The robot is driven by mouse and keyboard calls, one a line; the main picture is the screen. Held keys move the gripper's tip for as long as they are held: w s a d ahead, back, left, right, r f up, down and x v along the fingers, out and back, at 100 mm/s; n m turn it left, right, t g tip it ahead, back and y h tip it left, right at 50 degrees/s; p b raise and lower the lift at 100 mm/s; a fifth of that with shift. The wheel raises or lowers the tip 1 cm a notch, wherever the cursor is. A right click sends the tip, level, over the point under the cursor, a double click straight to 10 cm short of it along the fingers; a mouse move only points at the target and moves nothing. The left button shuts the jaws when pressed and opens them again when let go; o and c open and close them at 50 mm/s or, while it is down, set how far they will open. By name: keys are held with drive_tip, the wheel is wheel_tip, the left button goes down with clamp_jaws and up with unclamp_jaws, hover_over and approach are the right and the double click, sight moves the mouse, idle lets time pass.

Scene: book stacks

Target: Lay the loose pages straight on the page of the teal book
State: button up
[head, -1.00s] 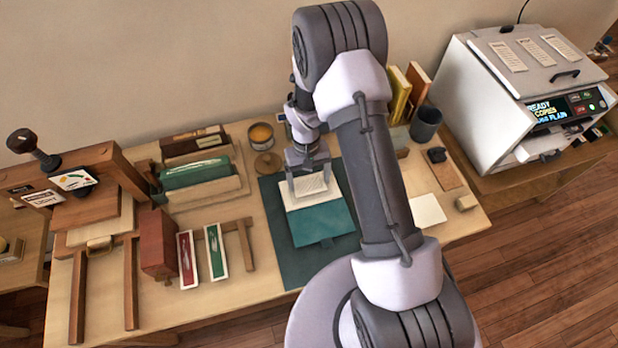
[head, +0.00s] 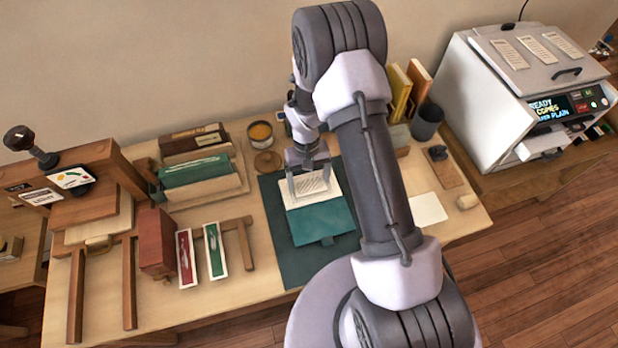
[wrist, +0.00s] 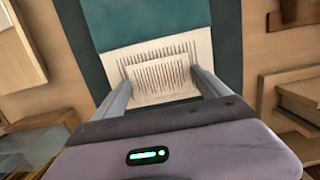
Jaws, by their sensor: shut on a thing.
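The teal book (head: 320,220) lies open on a dark teal mat (head: 290,262) near the middle of the table. Its pale page (head: 293,204) is on the far side, under my gripper. My gripper (head: 311,190) is shut on the loose pages (head: 313,182), one finger at each side edge. In the wrist view, the loose pages (wrist: 160,76) show dark printed lines between the fingers, over the book's printed page (wrist: 150,53). The loose pages look roughly square to that page. I cannot tell whether they touch it. The teal cover (wrist: 150,22) is clear of the fingers.
A wooden press (head: 85,205) and a rack of books (head: 195,180) stand left. A red block (head: 157,243) and two narrow framed strips lie nearby. A dark cup (head: 427,121), upright books and a white sheet (head: 428,208) are right. A copier (head: 500,95) stands beyond.

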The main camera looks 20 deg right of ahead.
drive_tip(key=shift+f, duration=0.3)
idle(0.4)
drive_tip(key=o, duration=1.1)
drive_tip(key=shift+r, duration=0.1)
drive_tip(key=shift+r+p, duration=2.15)
drive_tip(key=shift+r, duration=1.35)
drive_tip(key=shift+f, duration=0.1)
